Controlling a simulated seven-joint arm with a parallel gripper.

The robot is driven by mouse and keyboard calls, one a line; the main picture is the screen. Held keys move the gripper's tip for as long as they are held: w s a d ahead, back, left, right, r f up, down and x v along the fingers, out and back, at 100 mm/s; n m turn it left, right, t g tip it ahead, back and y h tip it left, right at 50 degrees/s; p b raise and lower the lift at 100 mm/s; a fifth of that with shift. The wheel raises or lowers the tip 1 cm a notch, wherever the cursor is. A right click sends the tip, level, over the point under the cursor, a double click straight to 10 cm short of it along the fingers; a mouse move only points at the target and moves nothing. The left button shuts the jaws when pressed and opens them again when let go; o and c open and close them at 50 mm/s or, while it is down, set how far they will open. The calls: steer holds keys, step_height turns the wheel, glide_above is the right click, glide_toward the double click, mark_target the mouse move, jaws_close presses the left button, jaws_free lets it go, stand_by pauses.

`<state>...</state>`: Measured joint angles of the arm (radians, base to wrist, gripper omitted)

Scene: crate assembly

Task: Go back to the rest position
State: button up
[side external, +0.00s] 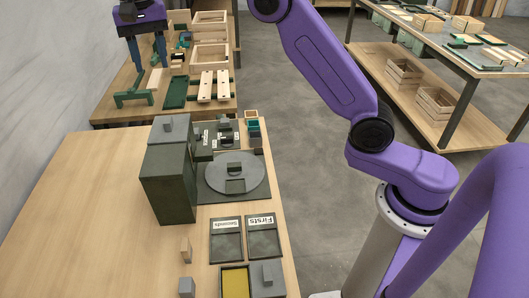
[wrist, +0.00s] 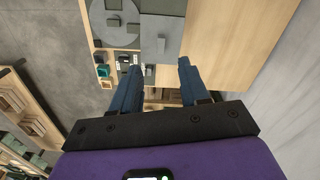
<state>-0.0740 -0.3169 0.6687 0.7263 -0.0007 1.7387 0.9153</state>
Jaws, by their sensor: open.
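My gripper (side external: 150,65) is at the upper left of the side view, its two blue fingers apart and pointing down. Nothing is between the fingers in the wrist view (wrist: 160,66). It is raised, and in the side view it appears in front of the far bench. A tall dark box (side external: 168,180) with a grey block on top stands on the near bench. Beside it is a grey round plate (side external: 236,172) on a dark base. Both show below me in the wrist view, the box (wrist: 160,38) and the round plate (wrist: 116,22).
Two dark trays labelled Seconds (side external: 226,245) and Firsts (side external: 262,240) lie on the near bench (side external: 80,220). A yellow-filled tray (side external: 235,282) sits in front. The far bench (side external: 110,108) holds wooden frames, slats and green parts. The near bench's left side is clear.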

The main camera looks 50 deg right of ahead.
steer(key=s+f+n, duration=0.2)
steer(key=s+n, duration=0.3)
steer(key=s, duration=0.5)
steer(key=s+f+n, duration=0.2)
steer(key=s+n, duration=0.3)
steer(key=s, duration=0.5)
steer(key=s+d+f+n, duration=0.4)
steer(key=s+d, duration=0.2)
steer(key=s, duration=0.4)
steer(key=s+d+f+n, duration=0.4)
steer(key=s+d, duration=0.3)
steer(key=s, duration=0.3)
steer(key=shift+d+f+n, duration=0.15)
steer(key=shift+f+n, duration=0.15)
steer(key=shift+f, duration=0.5)
steer(key=shift+w, duration=0.1)
